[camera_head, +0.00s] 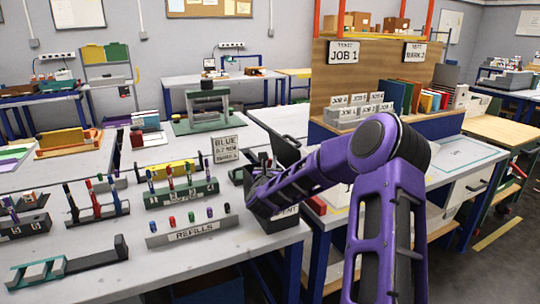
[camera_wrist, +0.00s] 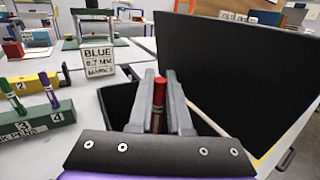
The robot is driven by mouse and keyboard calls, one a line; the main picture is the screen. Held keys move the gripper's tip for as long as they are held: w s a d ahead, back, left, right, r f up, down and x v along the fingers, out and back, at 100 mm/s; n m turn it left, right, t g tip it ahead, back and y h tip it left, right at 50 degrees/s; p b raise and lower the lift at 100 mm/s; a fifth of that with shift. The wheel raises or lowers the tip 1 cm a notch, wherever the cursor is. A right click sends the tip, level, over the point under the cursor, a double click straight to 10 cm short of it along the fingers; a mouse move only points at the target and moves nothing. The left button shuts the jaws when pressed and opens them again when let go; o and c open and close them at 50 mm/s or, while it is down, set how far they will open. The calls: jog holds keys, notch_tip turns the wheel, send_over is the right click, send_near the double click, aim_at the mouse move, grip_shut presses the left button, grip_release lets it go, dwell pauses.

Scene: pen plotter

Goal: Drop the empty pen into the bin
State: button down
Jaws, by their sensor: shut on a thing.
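My gripper (camera_wrist: 161,84) is shut on a red-capped pen (camera_wrist: 159,92), which stands upright between the two grey fingers in the wrist view. The lower part of the pen is hidden by the gripper. A dark open bin (camera_head: 281,223) with a partly covered label stands on the white table in the head view. It also shows in the wrist view (camera_wrist: 118,101), below and around the fingers. My gripper is over the bin; how deep the pen's lower end reaches cannot be seen. In the head view my purple arm hides the pen.
A large dark panel (camera_wrist: 235,75) rises right of the fingers. A "BLUE" sign (camera_head: 226,149) stands behind the bin. Left are a green numbered pen rack (camera_head: 182,195) and a "REFILLS" rack (camera_head: 193,233). A wooden "JOB 1" board (camera_head: 377,75) stands at the back right.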

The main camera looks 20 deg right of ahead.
jog(key=shift+f, duration=0.65)
jog(key=c, duration=0.8)
grip_release()
jog(key=shift+s+f, duration=0.1)
jog(key=shift+f, duration=0.05)
jog(key=shift+s+a+f, duration=0.1)
jog(key=v, duration=1.7)
jog(key=shift+r, duration=0.25)
